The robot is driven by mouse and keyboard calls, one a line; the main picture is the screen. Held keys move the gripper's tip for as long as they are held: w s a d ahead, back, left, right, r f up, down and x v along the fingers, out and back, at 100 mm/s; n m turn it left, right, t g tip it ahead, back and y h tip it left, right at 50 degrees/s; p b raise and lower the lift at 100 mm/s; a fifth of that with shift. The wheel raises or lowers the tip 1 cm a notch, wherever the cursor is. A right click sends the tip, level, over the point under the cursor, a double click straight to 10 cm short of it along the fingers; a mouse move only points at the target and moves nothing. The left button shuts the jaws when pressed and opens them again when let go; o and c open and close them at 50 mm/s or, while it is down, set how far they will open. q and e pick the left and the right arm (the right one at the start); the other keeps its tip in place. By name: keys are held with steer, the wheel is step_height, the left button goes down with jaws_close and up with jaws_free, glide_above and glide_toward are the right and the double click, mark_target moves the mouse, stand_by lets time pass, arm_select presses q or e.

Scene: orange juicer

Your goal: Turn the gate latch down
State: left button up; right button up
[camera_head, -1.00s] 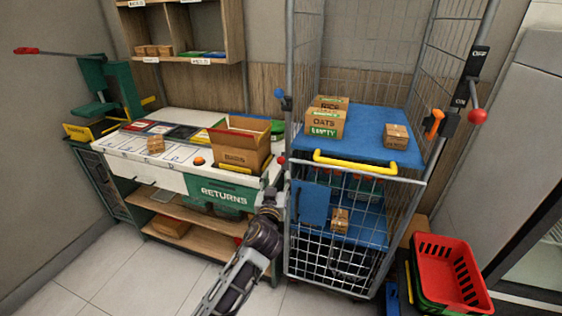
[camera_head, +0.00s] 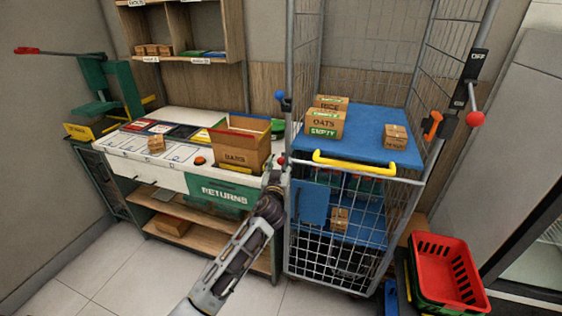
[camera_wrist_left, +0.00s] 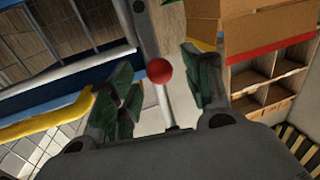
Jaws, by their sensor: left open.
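The wire cage's front gate (camera_head: 340,225) stands upright with a yellow handle (camera_head: 355,165) along its top. A small red ball knob (camera_head: 281,160) sits at the cage's left front post, and appears to be the latch's end. In the wrist view the red ball (camera_wrist_left: 159,71) shows on a thin pale rod between the fingers. My left gripper (camera_head: 277,177) is just below the knob in the head view. In the wrist view it is open (camera_wrist_left: 163,92), its green-padded fingers on either side of the ball with gaps. I cannot tell any contact. My right gripper is out of view.
A blue ball knob (camera_head: 280,95) is higher on the same post. The returns counter (camera_head: 180,178) with an open carton (camera_head: 240,145) stands close on the left. Boxes sit on the cage's blue shelf (camera_head: 365,135). Red baskets (camera_head: 447,270) stand at right.

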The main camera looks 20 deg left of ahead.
arm_select(q)
steer(key=shift+w+a, duration=0.15)
steer(key=shift+w, duration=0.6)
steer(key=shift+w+a, duration=0.1)
steer(key=shift+w, duration=0.65)
jaws_close()
